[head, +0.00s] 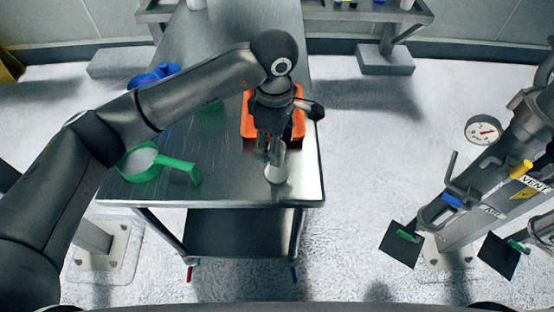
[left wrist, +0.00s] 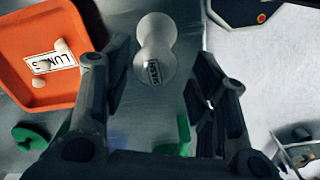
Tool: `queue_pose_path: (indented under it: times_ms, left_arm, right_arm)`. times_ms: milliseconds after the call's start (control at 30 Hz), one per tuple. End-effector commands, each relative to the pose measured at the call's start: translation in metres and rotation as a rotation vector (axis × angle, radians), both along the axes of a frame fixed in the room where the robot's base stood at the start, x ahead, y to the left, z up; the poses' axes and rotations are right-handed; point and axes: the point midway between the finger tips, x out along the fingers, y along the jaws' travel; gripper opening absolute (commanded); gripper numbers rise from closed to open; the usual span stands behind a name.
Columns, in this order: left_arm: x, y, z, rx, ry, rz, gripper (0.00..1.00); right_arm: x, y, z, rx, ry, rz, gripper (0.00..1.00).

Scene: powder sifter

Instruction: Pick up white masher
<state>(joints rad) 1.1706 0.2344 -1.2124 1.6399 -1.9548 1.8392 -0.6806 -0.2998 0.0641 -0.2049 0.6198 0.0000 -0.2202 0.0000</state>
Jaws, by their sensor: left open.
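The white masher (head: 276,174) stands on the metal table near its front edge in the head view. In the left wrist view the masher (left wrist: 155,42) shows a rounded end, a narrow waist and a small dark label. My left gripper (head: 276,148) is over the masher, pointing down, and hides part of it. In the left wrist view my left gripper (left wrist: 155,78) is open, with a finger on each side of the masher's line. I cannot tell whether either finger touches it. My right gripper is not in view.
An orange tray (head: 247,126) labelled for lumps sits just behind the masher; a few pale lumps (left wrist: 60,45) lie in it. A green-handled sieve (head: 180,165) with white powder is at left. A blue object (head: 153,76) lies farther back. Pipework with a gauge (head: 483,130) stands at right.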

Motion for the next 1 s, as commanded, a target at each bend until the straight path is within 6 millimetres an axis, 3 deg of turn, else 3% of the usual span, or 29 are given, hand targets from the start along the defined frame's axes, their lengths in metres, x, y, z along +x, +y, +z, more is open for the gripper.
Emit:
queue_pose_path:
  times_ms: [167,433,700,1000]
  left_arm:
    - [0.001,0.0,-0.012,-0.001,0.004,0.0,0.53]
    - [0.004,0.0,-0.048,0.0,0.002,0.0,0.53]
    - [0.004,-0.001,-0.054,-0.001,-0.001,0.0,0.53]
    - [0.004,-0.001,-0.054,-0.001,-0.001,0.0,0.17]
  right_arm:
    - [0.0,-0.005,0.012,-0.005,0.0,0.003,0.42]
    - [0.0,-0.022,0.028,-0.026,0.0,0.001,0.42]
    - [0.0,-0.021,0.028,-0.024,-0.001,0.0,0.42]
    - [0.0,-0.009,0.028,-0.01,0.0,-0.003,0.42]
